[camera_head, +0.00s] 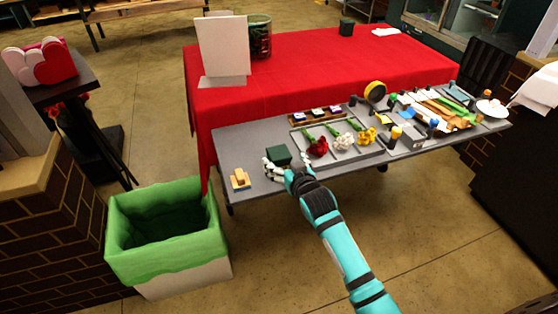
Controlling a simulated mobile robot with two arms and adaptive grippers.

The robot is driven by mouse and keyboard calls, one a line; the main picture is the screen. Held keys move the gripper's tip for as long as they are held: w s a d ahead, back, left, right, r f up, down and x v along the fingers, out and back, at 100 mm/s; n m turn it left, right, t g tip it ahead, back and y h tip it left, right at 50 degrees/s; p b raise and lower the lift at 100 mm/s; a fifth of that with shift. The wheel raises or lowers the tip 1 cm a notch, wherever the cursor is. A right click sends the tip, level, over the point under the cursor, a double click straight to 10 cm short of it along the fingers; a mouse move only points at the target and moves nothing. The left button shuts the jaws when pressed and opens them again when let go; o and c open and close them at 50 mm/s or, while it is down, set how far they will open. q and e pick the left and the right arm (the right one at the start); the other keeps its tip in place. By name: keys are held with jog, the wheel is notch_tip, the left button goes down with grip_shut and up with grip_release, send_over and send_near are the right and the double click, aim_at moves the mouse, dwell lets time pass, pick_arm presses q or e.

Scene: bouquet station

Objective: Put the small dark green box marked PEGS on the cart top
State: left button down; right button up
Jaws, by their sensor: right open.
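A small dark green box (279,154) sits on the left part of the grey cart top (234,146). No marking on it is legible at this size. My right gripper (272,169) is open at the near side of this box, with its pale fingers close to it. I cannot tell whether they touch it. My left gripper is not in view.
A small wooden block (240,179) lies left of my right gripper. A tray (346,156) with flowers and several tools fills the cart's middle and right. A green-lined bin (160,260) stands at the left. A white board (223,48) stands on the red table (300,70).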

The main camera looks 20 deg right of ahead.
aim_at(279, 152)
jog(key=x, duration=0.4)
jog(key=shift+w+a+r+p, duration=0.1)
jog(key=shift+r+p, duration=0.2)
jog(key=shift+p, duration=0.1)
jog(key=shift+w+f, duration=0.25)
jog(key=shift+w, duration=0.3)
jog(key=shift+c, duration=0.5)
jog(key=shift+r, duration=0.1)
jog(key=c, duration=1.3)
